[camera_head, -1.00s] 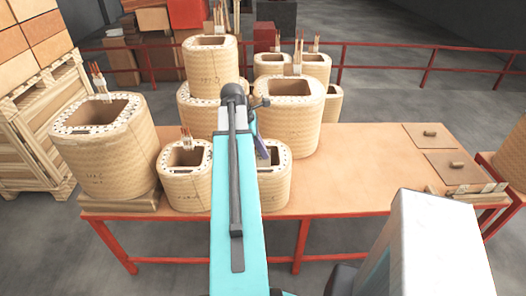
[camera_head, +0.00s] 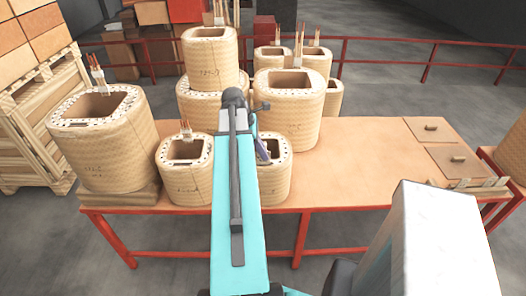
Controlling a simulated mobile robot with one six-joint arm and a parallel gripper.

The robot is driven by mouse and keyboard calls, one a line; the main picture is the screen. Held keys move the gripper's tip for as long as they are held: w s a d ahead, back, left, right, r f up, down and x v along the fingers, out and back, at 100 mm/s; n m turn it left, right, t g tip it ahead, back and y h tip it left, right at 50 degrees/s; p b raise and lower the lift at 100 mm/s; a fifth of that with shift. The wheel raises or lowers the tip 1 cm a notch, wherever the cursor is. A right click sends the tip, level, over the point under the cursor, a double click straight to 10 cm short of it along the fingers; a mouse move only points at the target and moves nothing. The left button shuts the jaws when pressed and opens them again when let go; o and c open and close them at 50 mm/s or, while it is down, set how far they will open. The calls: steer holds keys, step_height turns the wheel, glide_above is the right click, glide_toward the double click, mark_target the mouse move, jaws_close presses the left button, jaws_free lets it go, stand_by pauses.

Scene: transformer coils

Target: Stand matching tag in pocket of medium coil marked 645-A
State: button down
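Several tan wound coils of different sizes stand on the table (camera_head: 360,180). Their hand-written marks are too small to read, so I cannot tell which is 645-A. A large coil (camera_head: 105,155) is at the left, and a small coil (camera_head: 185,182) is at the front. Another small coil (camera_head: 276,182) is partly behind my arm. A bigger coil (camera_head: 290,115) stands behind it, and one coil (camera_head: 210,62) sits stacked on another (camera_head: 195,105). My gripper (camera_head: 263,150) is mostly hidden behind my arm, above the front right coil's opening. Whether it holds a tag cannot be seen.
Smaller coils (camera_head: 312,62) with upright leads stand at the back. Flat lidded boards (camera_head: 432,130) and a low wooden rack (camera_head: 472,184) lie at the table's right end. The middle right of the table is clear. A red railing (camera_head: 400,44) runs behind.

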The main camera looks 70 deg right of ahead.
steer(key=shift+f, duration=0.35)
steer(key=c, duration=1.9)
jaws_free()
steer(key=shift+c, duration=0.2)
steer(key=shift+w+r, duration=0.1)
steer(key=shift+r, duration=0.05)
steer(key=b+v, duration=0.3)
steer(key=v, duration=1)
steer(key=shift+r, duration=0.25)
steer(key=shift+w, duration=0.1)
